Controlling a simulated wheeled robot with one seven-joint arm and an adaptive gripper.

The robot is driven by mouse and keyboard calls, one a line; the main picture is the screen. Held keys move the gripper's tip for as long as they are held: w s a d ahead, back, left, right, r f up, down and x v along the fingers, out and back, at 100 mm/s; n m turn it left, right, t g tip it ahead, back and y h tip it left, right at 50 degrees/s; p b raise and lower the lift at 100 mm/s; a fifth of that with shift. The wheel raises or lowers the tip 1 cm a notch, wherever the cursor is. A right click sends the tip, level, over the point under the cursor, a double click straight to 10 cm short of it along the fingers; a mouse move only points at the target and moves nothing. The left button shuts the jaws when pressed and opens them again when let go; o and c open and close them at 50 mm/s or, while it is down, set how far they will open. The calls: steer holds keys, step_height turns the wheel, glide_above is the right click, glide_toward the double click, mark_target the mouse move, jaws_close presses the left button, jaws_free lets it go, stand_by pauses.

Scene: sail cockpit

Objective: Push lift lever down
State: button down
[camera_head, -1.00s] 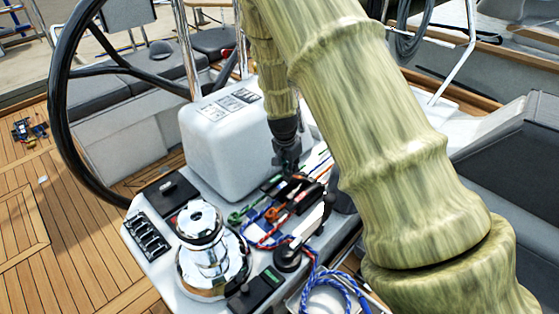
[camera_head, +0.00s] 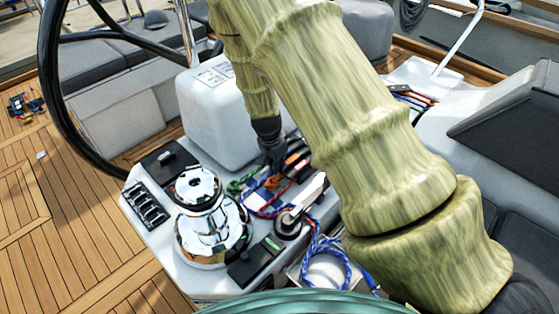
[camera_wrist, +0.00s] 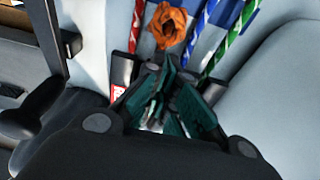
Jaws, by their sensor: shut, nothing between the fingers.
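My gripper (camera_head: 272,160) points down at the line controls in front of the white console box. In the wrist view its teal fingers (camera_wrist: 168,103) are shut and empty. Dark lever handles (camera_head: 297,160) with red and orange parts lie just right of the fingers in the head view. In the wrist view a black lever with a red-and-white label (camera_wrist: 120,78) sits close left of the fingers, and I cannot tell if they touch. A pale lever on a round base (camera_head: 288,222) stands nearer the camera. I cannot tell which one is the lift lever.
A chrome winch (camera_head: 212,230) and a black switch panel (camera_head: 146,208) stand left of the levers. The white box (camera_head: 212,118) rises behind my gripper. Blue rope (camera_head: 335,262) lies coiled in front. In the wrist view an orange piece (camera_wrist: 167,25) lies between ropes beyond the fingers.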

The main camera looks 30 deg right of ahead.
steer(key=shift+f, duration=0.1)
stand_by(0.6)
steer(key=s+a+r, duration=0.3)
steer(key=a+r, duration=0.3)
steer(key=a, duration=0.3)
steer(key=shift+a+r, duration=0.15)
steer(key=shift+r, duration=0.05)
stand_by(0.7)
